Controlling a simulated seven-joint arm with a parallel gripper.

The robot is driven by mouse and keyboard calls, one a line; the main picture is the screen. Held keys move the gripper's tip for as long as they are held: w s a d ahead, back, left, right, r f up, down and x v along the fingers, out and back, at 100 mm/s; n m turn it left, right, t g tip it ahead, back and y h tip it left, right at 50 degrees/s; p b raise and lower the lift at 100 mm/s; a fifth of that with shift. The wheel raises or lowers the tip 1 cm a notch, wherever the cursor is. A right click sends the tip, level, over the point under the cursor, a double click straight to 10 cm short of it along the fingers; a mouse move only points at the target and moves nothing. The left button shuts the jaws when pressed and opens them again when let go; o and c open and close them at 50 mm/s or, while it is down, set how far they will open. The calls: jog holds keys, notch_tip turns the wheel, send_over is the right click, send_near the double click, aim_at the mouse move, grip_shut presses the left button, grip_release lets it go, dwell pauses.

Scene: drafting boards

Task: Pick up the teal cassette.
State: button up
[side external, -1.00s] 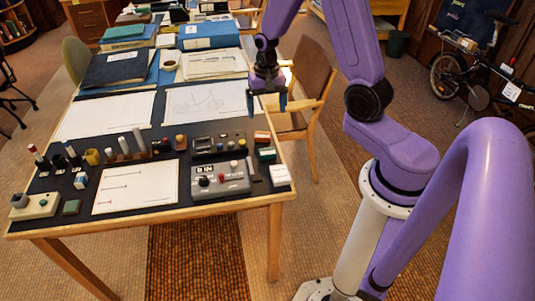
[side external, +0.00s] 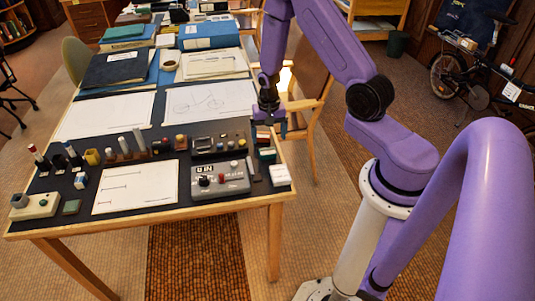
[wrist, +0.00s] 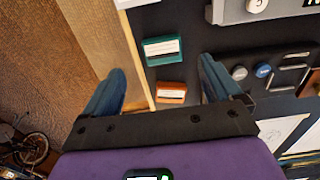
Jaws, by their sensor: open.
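The teal cassette (wrist: 163,50) has a white label and lies flat on the dark mat near the table's right edge. It also shows in the side external view (side external: 266,154). My gripper (wrist: 161,68) is open and empty, above the mat. In the wrist view its two blue fingers stand left and right, with the teal cassette between and a little beyond their tips. An orange cassette (wrist: 171,92) with a pale label lies beside the teal one, closer to the gripper's body in that view. My gripper (side external: 269,125) partly covers the orange cassette's area in the side external view.
A grey control box (side external: 220,178) and a dark device (side external: 216,145) stand left of the cassettes. A white box (side external: 280,175) lies in front. The wooden table edge (wrist: 140,65) runs close by the cassettes. A chair (side external: 308,90) stands behind the table's right edge.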

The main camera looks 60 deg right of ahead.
aim_at(268, 153)
jog(key=shift+a+f, duration=0.15)
jog(key=shift+f, duration=1.55)
jog(key=shift+a+f, duration=0.1)
jog(key=shift+f, duration=1.6)
jog(key=c, duration=1.1)
